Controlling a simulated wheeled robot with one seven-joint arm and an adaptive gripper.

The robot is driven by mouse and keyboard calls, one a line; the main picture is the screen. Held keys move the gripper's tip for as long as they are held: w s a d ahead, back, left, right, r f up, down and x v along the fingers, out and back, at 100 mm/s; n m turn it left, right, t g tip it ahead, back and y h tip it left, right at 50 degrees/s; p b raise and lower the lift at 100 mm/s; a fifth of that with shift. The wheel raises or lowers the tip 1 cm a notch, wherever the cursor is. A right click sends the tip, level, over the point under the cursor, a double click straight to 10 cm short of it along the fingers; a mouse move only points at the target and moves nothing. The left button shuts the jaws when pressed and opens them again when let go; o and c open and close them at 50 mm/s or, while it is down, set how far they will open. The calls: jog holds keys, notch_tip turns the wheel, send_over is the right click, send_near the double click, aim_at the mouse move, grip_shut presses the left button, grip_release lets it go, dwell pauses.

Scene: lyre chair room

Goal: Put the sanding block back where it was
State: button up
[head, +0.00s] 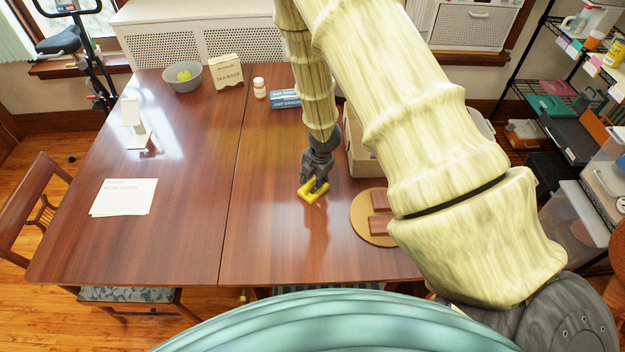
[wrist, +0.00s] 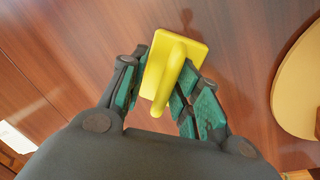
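The yellow sanding block (head: 313,194) is at the middle of the wooden table, right of the seam between its boards. In the wrist view the block (wrist: 178,58) shows a flat rectangular base with a raised rounded handle pointing toward the camera. My gripper (head: 317,184) is right over it, pointing down. In the wrist view my gripper (wrist: 168,62) has its dark fingers with green pads apart, one on each side of the handle. A gap shows between the left finger and the handle; the right finger is close to it. I cannot tell whether the block's underside touches the table.
A round tan board (head: 362,222) with brown blocks (head: 380,201) lies to the right, near a cardboard box (head: 359,158). Blue boxes (head: 285,99), a bottle (head: 259,88), a tea bag box (head: 226,72) and a grey bowl (head: 183,78) stand behind. Papers (head: 124,197) lie left. The front centre is clear.

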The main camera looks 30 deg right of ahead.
jog(key=shift+r, duration=0.15)
notch_tip(320, 180, up, 12)
jog(key=s+p, duration=0.2)
jog(key=shift+d+f, duration=0.2)
jog(key=shift+d, duration=0.2)
jog(key=shift+r+p, duration=0.1)
jog(key=shift+p, duration=0.2)
